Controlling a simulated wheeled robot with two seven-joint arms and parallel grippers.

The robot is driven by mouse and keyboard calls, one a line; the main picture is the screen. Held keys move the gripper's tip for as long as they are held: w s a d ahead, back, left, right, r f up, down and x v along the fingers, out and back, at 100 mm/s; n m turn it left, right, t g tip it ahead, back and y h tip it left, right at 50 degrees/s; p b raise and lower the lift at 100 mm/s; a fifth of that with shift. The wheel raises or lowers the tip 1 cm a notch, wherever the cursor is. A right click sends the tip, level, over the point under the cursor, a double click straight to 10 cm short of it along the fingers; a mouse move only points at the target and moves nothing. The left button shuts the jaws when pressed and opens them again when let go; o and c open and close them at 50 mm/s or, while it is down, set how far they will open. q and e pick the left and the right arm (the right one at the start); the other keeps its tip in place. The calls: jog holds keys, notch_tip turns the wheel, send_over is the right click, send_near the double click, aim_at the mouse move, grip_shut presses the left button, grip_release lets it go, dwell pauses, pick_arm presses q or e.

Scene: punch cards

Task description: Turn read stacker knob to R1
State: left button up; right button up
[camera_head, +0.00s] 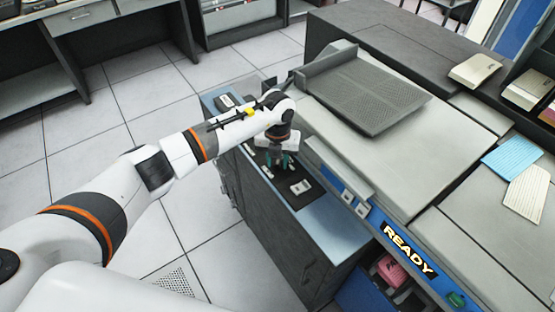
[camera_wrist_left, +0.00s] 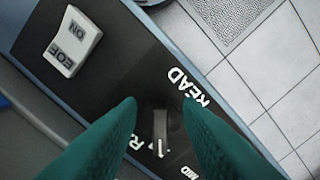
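The read stacker knob (camera_wrist_left: 160,125) shows in the left wrist view as a small grey bar on a dark panel. The word READ is printed beside it, with R, 1 and MID marks near its lower end. My left gripper (camera_wrist_left: 160,106) has its two teal fingers apart, one on each side of the knob. I cannot tell whether they touch it. In the head view my left gripper (camera_head: 283,161) points down at the control panel and hides the knob. My right gripper is not in view.
A white EOF/ON rocker switch (camera_wrist_left: 73,42) sits on the same panel and also shows in the head view (camera_head: 300,187). The grey machine (camera_head: 390,150) with a READY sign (camera_head: 408,250) stands close to the right. Open tiled floor (camera_head: 120,115) lies to the left.

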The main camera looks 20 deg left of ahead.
aim_at(277, 164)
pick_arm(q)
notch_tip(277, 164, up, 12)
jog(key=b, duration=0.1)
jog(key=shift+f, duration=0.2)
dwell(0.5)
